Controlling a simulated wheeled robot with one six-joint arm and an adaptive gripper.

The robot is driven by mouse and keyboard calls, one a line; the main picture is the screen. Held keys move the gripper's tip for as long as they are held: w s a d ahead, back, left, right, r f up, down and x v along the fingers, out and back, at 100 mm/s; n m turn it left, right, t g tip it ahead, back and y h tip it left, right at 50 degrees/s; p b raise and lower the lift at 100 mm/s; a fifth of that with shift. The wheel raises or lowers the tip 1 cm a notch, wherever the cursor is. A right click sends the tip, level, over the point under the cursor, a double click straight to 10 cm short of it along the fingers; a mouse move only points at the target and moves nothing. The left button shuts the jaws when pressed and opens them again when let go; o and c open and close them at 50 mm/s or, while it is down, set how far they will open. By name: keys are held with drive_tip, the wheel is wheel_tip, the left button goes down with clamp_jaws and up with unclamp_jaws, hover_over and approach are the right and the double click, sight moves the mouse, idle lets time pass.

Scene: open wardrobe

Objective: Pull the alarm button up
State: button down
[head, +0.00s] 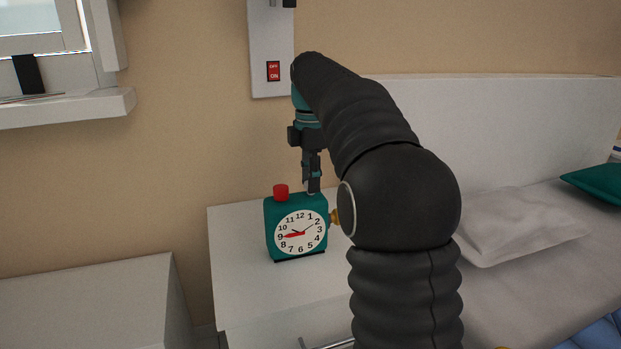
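A green alarm clock (271,230) with a white round face stands upright on the white bedside cabinet. A red button (281,192) sticks up from the left part of its top. My gripper (312,186) points straight down, with its fingertips at the right part of the clock's top, to the right of the red button. I cannot tell whether the fingertips touch the clock or are behind it. The fingers look close together, seen edge-on, so their opening does not show. A yellow knob (334,216) at the clock's right side is partly behind my arm.
The white cabinet top (237,255) is clear left of the clock. A red ON/OFF switch (273,71) is on a white wall panel behind. A bed with a pillow (520,225) is at right; another white surface (85,290) is at lower left.

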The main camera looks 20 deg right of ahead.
drive_tip(key=shift+r+p, duration=1.05)
drive_tip(key=shift+p, duration=0.55)
drive_tip(key=shift+f, duration=0.1)
drive_tip(key=c, duration=0.8)
unclamp_jaws()
wheel_tip(320, 180, up, 6)
drive_tip(key=shift+r, duration=0.75)
